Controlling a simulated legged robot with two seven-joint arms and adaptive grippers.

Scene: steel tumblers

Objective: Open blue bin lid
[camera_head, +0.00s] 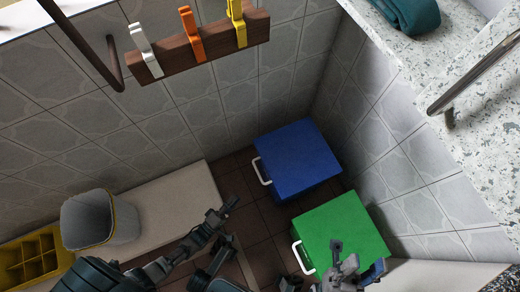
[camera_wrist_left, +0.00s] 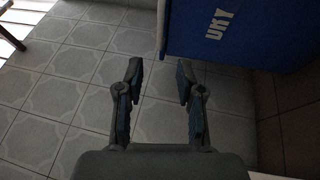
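The blue bin (camera_head: 300,152) stands on the floor by the tiled wall with its lid down. Its white handle (camera_head: 261,171) is on its left side. In the left wrist view, the blue bin (camera_wrist_left: 245,32) is at the upper right with white lettering on it. My left gripper (camera_head: 229,224) is open and empty, left of and below the blue bin in the head view, apart from the handle. Its two fingers (camera_wrist_left: 159,68) are spread over grey tiles in the wrist view. My right gripper (camera_head: 357,258) is over the green bin and looks open, with nothing seen in it.
A green bin (camera_head: 345,222) with a white handle (camera_head: 301,257) stands beside the blue bin. At left are a grey waste bin (camera_head: 118,218) and a yellow compartment tray (camera_head: 62,262). A wooden clip rack (camera_head: 215,45) hangs on the wall. A speckled counter (camera_head: 455,70) is at right.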

